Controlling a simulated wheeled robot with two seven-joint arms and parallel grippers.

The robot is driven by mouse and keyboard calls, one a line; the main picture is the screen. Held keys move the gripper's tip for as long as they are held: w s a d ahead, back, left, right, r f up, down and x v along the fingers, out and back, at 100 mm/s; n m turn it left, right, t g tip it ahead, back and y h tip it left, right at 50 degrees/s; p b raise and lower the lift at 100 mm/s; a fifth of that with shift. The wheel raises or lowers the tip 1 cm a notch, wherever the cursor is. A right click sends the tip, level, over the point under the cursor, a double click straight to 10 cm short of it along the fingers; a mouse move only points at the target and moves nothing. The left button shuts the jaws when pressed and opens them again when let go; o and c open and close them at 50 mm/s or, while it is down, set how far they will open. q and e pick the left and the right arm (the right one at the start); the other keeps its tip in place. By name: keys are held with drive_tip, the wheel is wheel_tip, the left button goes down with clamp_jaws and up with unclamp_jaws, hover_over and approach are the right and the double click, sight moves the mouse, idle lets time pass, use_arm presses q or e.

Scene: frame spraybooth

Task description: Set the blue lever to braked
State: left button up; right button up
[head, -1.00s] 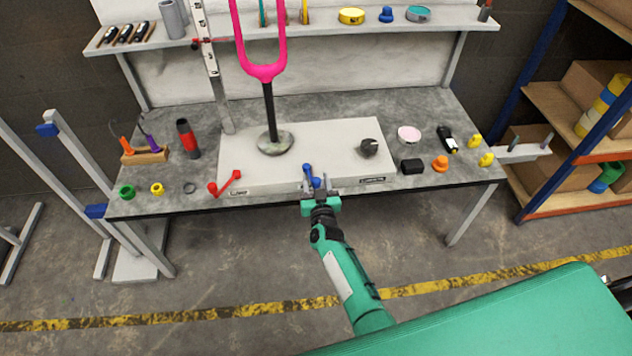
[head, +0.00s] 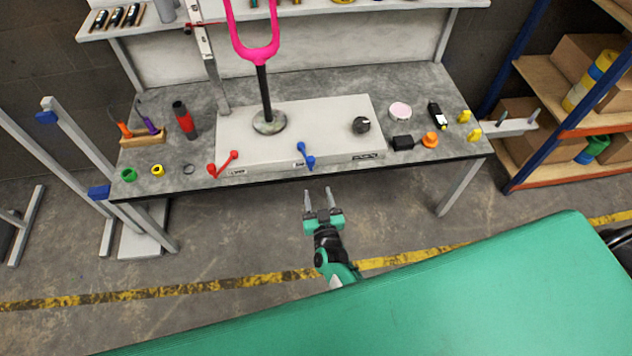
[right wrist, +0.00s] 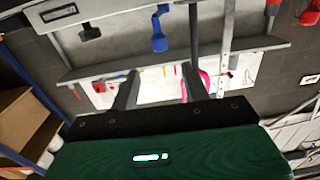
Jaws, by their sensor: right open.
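The blue lever (head: 304,154) is on the front of the white panel box (head: 340,115) on the workbench, above a small label. Its arm slopes from upper left down to a knob at lower right. It also shows in the right wrist view (right wrist: 158,38). My right gripper (head: 319,192) is open and empty. It is in front of the bench edge, apart from the lever and below it in the head view. My left gripper is not in view. The label text is too small to read.
A red lever (head: 224,163) is left of the blue one on the same box, and a black knob (head: 361,125) is at its right. A pink fork on a stand (head: 262,80) rises behind. The space between my right gripper and the bench edge is clear.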

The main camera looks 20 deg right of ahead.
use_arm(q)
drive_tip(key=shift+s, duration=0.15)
use_arm(e)
drive_tip(key=shift+s, duration=0.2)
drive_tip(key=shift+c, duration=0.2)
